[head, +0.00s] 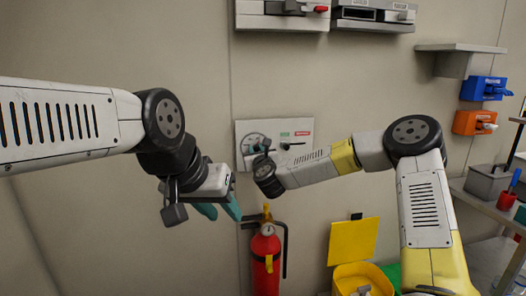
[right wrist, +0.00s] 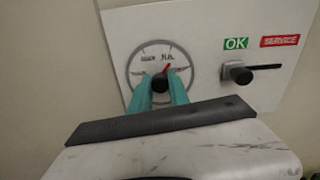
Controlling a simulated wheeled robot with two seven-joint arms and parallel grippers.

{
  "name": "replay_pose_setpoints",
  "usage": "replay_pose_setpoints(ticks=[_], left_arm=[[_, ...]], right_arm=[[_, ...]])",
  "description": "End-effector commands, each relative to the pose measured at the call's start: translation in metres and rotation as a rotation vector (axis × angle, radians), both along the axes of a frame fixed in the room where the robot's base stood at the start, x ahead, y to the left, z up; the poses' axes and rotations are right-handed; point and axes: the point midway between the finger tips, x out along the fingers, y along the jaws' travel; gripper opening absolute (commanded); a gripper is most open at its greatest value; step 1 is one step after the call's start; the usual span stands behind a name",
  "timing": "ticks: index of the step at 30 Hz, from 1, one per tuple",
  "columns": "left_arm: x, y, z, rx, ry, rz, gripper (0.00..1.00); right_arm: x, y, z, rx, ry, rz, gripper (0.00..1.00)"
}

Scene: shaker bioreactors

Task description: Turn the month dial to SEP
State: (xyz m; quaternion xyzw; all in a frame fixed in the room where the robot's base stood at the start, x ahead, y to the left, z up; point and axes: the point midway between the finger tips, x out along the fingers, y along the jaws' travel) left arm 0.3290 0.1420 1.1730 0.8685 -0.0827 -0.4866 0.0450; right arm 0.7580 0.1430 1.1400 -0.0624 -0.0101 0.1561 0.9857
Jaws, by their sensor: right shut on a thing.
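The month dial (right wrist: 157,55) is a round printed scale on a white wall panel (head: 244,133). A black knob (right wrist: 160,82) sits at its centre. A red pointer (right wrist: 167,68) points up and slightly right. The month lettering is too small to read surely. My right gripper (right wrist: 160,85) has its teal fingers on either side of the knob, shut on it.
The panel also has a green OK label (right wrist: 236,44), a red SERVICE label (right wrist: 280,41) and a black lever (right wrist: 241,73) right of the dial. A red fire extinguisher (head: 265,249) hangs below the panel. A yellow bin (head: 362,277) stands lower right.

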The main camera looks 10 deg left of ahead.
Motion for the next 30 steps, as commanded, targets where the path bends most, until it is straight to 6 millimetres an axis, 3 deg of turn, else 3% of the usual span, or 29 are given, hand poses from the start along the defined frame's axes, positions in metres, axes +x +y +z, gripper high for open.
replay_pose_setpoints(ticks=[15,30], left_arm=[[0.0000,0.0000,0.0000,0.000,0.000,0.000,0.36],[0.0000,0.0000,0.0000,0.000,0.000,0.000,0.36]], right_arm=[[0.0001,-0.0005,-0.0027,0.428,0.144,0.000,0.00],[-0.0001,-0.0002,-0.0023,0.609,0.203,-0.001,0.00]])
